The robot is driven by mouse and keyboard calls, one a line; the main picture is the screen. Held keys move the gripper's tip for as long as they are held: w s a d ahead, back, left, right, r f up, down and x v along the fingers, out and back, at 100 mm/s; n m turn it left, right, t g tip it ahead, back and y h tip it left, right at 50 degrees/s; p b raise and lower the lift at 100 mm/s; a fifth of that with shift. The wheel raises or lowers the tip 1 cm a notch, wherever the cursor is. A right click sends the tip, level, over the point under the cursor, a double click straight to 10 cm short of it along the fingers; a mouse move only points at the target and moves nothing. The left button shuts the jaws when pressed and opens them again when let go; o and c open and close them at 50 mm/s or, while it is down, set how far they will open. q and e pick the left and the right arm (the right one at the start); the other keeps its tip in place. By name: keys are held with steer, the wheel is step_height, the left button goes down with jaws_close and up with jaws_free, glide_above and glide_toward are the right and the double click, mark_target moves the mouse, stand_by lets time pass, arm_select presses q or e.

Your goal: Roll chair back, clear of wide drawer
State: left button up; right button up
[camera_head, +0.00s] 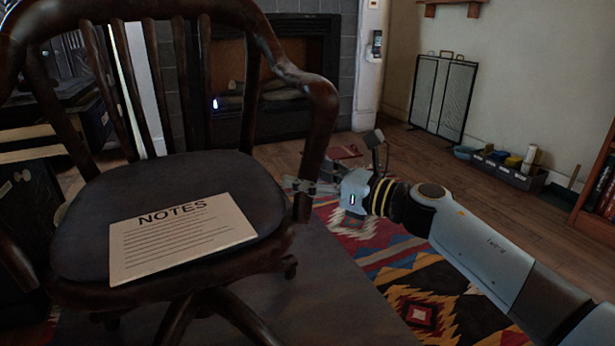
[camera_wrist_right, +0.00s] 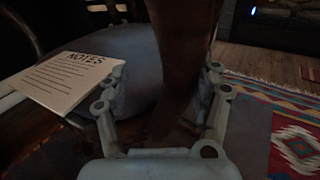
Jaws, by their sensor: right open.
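A dark wooden chair (camera_head: 175,195) with a slatted back and padded seat fills the left half of the head view. A sheet headed NOTES (camera_head: 180,237) lies on its seat. My right gripper (camera_head: 303,186) is at the chair's right armrest post. In the right wrist view the open fingers of my right gripper (camera_wrist_right: 167,75) stand on either side of a dark upright post of the chair (camera_wrist_right: 185,60). Contact with the post cannot be told. The wide drawer cannot be clearly made out; the chair partly hides dark furniture (camera_head: 25,200) at the left. My left gripper is not in view.
A patterned rug (camera_head: 425,290) lies on the wooden floor right of the chair. A fireplace (camera_head: 285,80) is behind it. A folding screen (camera_head: 443,95), a low tray of items (camera_head: 505,170) and a bookshelf (camera_head: 600,190) stand at the right. Floor between is open.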

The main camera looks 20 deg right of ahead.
steer(key=shift+w+a, duration=0.1)
steer(key=shift+a, duration=0.05)
jaws_close()
stand_by(0.4)
